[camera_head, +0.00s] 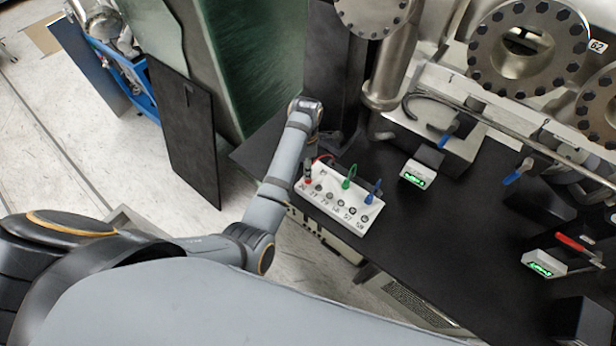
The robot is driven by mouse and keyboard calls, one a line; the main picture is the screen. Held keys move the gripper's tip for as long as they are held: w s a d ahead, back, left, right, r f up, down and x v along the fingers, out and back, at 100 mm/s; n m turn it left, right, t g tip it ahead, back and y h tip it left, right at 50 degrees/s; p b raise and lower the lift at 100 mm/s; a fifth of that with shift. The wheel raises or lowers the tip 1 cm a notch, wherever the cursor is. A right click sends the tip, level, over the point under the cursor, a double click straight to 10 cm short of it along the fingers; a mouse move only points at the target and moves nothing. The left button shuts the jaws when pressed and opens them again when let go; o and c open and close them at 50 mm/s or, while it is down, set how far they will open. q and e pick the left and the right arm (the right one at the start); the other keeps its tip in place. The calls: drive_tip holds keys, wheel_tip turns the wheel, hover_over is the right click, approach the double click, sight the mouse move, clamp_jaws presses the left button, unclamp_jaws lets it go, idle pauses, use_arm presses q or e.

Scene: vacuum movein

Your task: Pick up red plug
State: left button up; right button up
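A white block (334,215) with a row of numbered holes stands on the black table. At its left end a small red part, seemingly the red plug (308,181), shows beneath a dark shape, with a bit of red cable nearby. A green plug (348,178) and a blue plug (372,192) stand upright in the block. My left arm reaches over the block's left end. The dark shape is probably my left gripper (308,168), at or just above the red part. Its fingers are too small and dark to read, and contact is unclear. My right gripper is out of view.
Two white boxes with green displays, one mid-table (418,174) and one at right (544,264), stand on the black table (440,240). Steel flanged chambers (528,48) and pipes crowd the back. A dark panel (187,130) stands left of the table.

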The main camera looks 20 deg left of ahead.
use_arm(q)
drive_tip(key=shift+f, duration=0.9)
drive_tip(key=shift+d+f+p, duration=0.1)
drive_tip(key=shift+f+p, duration=0.15)
drive_tip(key=shift+p, duration=0.2)
drive_tip(key=f, duration=0.2)
drive_tip(key=f+p, duration=0.1)
drive_tip(key=f, duration=0.1)
drive_tip(key=shift+d, duration=0.2)
drive_tip(key=shift+f, duration=0.3)
clamp_jaws()
